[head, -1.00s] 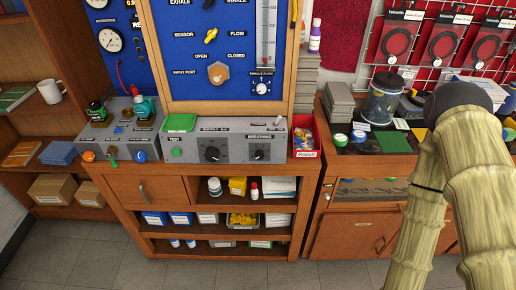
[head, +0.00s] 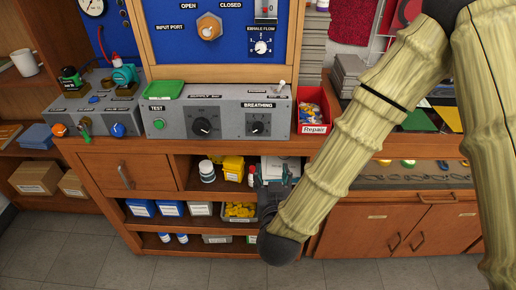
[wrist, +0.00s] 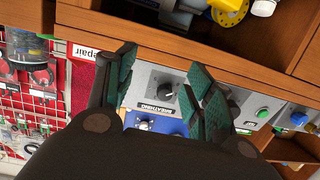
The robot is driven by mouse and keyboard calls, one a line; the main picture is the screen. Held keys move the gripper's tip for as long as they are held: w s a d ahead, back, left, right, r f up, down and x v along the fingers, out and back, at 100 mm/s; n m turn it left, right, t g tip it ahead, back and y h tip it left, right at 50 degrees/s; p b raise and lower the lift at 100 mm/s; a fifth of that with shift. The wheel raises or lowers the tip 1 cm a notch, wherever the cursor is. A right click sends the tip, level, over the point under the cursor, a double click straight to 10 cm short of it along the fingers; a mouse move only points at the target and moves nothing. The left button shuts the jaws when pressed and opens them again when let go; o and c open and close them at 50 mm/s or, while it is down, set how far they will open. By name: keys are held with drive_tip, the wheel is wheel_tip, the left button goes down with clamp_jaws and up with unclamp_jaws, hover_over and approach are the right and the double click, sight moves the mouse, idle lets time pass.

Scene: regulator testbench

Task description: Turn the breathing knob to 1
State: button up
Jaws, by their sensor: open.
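The breathing knob (head: 257,127) is a small black knob with a pointer on the right part of the grey control box (head: 180,124), under the label BREATHING. It also shows in the wrist view (wrist: 166,92), between my fingers and beyond them, apart from them. My gripper (wrist: 160,78) has teal finger pads spread apart, with nothing between them. In the head view my gripper (head: 277,174) is partly hidden by my own arm, in front of the shelf below the box.
A larger black knob (head: 203,125) sits left of the breathing knob. A toggle switch (head: 281,86) stands on top of the box. A red Repair bin (head: 313,117) is at its right. Bottles and boxes fill the shelves below.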

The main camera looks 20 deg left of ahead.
sight(258, 131)
drive_tip(key=a+r+t+b, duration=0.2)
drive_tip(key=a+r+t, duration=0.15)
drive_tip(key=r, duration=0.25)
drive_tip(key=shift+g, duration=0.45)
drive_tip(key=x, duration=0.6)
drive_tip(key=p+x, duration=0.1)
drive_tip(key=x, duration=0.3)
drive_tip(key=shift+s+a+f, duration=0.1)
drive_tip(key=shift+a+f, duration=0.05)
drive_tip(key=shift+a, duration=0.15)
drive_tip(key=c, duration=1)
